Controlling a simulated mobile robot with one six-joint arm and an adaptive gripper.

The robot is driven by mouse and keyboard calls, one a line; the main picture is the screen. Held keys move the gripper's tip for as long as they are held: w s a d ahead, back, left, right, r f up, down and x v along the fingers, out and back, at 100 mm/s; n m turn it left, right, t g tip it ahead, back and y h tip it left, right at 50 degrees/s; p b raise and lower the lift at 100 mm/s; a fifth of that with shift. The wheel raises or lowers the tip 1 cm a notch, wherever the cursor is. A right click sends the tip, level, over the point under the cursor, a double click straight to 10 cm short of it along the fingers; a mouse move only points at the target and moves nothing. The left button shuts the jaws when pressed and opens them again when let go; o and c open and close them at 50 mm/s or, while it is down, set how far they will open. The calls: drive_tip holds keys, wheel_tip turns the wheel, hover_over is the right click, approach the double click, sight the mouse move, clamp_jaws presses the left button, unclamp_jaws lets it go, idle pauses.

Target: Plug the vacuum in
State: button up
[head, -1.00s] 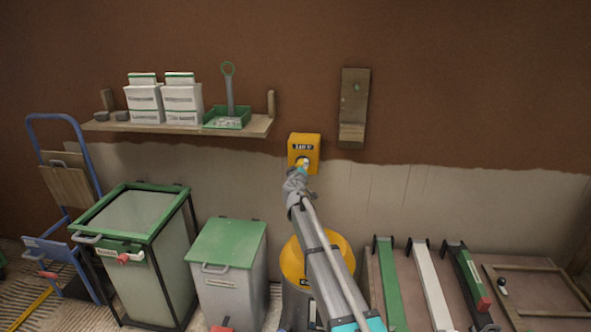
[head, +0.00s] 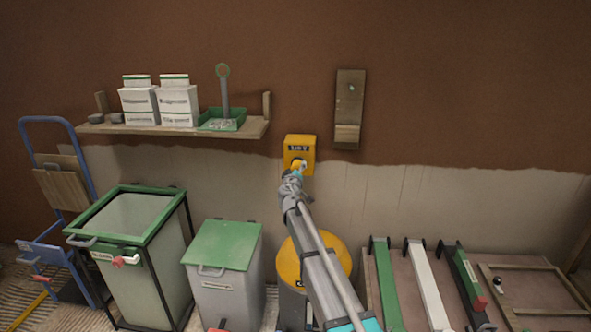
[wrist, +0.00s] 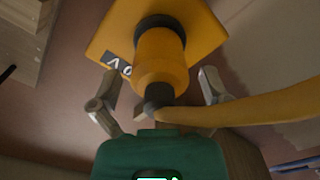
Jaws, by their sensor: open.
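The yellow socket box (head: 300,146) hangs on the wall at the middle. In the wrist view the box (wrist: 108,38) fills the top, with a dark label. The yellow plug (wrist: 161,60) is in line with the box face, a black ring where they meet; it looks seated there. Its yellow cable (wrist: 265,106) runs off to the right. My gripper (wrist: 160,92) is open, one finger on each side of the plug and apart from it. In the head view my gripper (head: 295,172) is just below the socket. The vacuum (head: 292,268), with a yellow top, stands below, partly hidden by my arm.
Green-lidded bins (head: 223,245) stand left of the vacuum. A blue hand truck (head: 50,200) is at far left. A shelf (head: 170,128) with white boxes hangs left of the socket. A wooden bracket (head: 349,108) is at upper right. Green and white bars (head: 421,280) lie at lower right.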

drive_tip(key=s, duration=1)
drive_tip(key=shift+s+a, duration=0.2)
drive_tip(key=shift+d, duration=0.1)
drive_tip(key=s+d+f+m+g+h, duration=0.2)
drive_tip(key=s+d+f+m+g, duration=0.15)
drive_tip(key=d, duration=0.35)
drive_tip(key=s+d+f+m+g+h, duration=0.2)
drive_tip(key=s+d+f, duration=0.15)
drive_tip(key=d, duration=0.45)
drive_tip(key=s+d+f+m+g+h, duration=0.2)
drive_tip(key=s+d+f+g, duration=0.1)
drive_tip(key=s+d, duration=0.3)
drive_tip(key=s+d+f+g+y, duration=0.2)
drive_tip(key=s+f+g, duration=0.1)
drive_tip(key=s, duration=0.4)
drive_tip(key=s+d+f+m+g+y, duration=0.1)
drive_tip(key=s+d+f+g+y, duration=0.15)
drive_tip(key=s, duration=0.45)
drive_tip(key=s+d+f+g+y, duration=0.1)
drive_tip(key=s+f+g+y, duration=0.2)
drive_tip(key=s, duration=0.4)
wheel_tip(320, 180, up, 27)
drive_tip(key=g+p, duration=0.1)
drive_tip(key=p, duration=2.6)
drive_tip(key=shift+s+a+h, duration=0.2)
drive_tip(key=shift+s+h, duration=0.2)
drive_tip(key=shift+h, duration=0.05)
drive_tip(key=shift+f, duration=0.1)
